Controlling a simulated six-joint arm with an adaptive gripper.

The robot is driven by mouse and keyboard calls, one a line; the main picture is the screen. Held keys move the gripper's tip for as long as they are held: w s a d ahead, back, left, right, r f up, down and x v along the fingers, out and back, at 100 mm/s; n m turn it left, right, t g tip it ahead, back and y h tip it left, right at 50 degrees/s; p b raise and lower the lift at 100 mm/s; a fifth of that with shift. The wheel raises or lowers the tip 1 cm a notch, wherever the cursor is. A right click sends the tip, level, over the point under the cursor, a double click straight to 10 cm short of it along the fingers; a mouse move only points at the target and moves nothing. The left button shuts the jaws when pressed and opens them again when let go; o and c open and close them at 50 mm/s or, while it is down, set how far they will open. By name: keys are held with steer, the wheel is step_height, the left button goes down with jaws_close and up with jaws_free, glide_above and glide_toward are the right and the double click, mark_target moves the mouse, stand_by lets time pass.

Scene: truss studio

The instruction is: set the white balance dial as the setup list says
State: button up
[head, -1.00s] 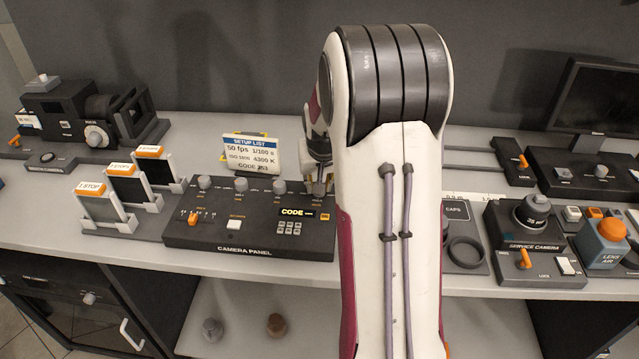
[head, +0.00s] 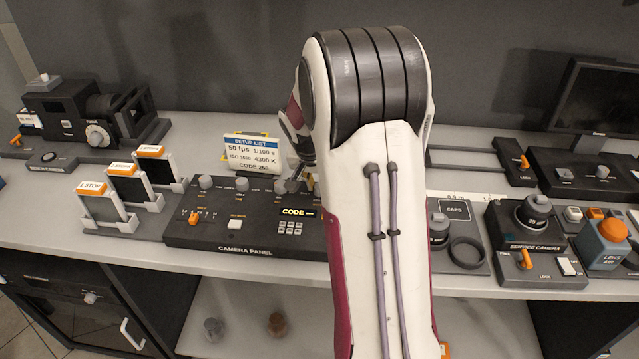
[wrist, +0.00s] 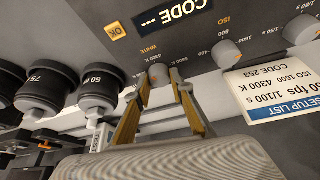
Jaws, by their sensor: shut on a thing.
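The white balance dial (wrist: 158,72) is a small grey knob on the dark camera panel (head: 250,230). It shows in the wrist view beside printing that includes "WHITE" and Kelvin values. My gripper (wrist: 163,74) has its fingertips closed around this dial. In the head view my gripper (head: 297,184) is at the panel's upper right, largely hidden by my arm. The setup list (head: 252,153) stands behind the panel. It reads 50 fps, 1/100 s, ISO 1600, 4300 K, CODE 253. The dial's exact pointer setting is too small to read.
The ISO dial (wrist: 227,53) is close beside my gripper. Lens barrels (wrist: 98,88) stand on the other side in the wrist view. Filter plates (head: 105,203) are left of the panel. The service camera (head: 532,215) is to the right.

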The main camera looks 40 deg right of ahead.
steer(key=shift+w+m+g+h, duration=0.15)
steer(key=shift+m+g, duration=0.25)
steer(key=shift+m, duration=0.75)
steer(key=shift+s+m+g+h, duration=0.15)
steer(key=shift+m+g, duration=0.25)
steer(key=shift+m, duration=0.75)
steer(key=shift+w, duration=0.1)
steer(key=shift+a, duration=0.1)
steer(key=o, duration=1.1)
steer(key=v, duration=0.7)
steer(key=shift+r, duration=0.2)
steer(key=shift+a, duration=0.1)
